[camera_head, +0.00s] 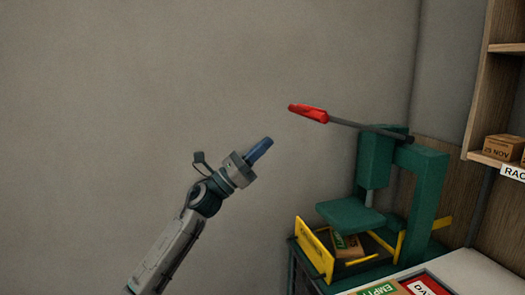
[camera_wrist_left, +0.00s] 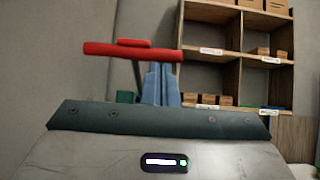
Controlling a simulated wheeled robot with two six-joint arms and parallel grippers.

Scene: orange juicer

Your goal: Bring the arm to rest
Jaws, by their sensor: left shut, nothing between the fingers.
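My left gripper (camera_head: 260,149) is raised in front of the bare wall, left of the green juicer press (camera_head: 430,190). Its blue fingers are together with nothing between them. They point up and to the right, apart from the press and its lever. The lever's red handle (camera_head: 308,113) is up and to the right of the fingertips. In the left wrist view the blue fingers (camera_wrist_left: 162,85) stand upright, with the red handle (camera_wrist_left: 130,50) showing beyond them. My right gripper is in neither view.
A wooden shelf (camera_head: 492,90) with boxes is at the right. Free air lies left of the press.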

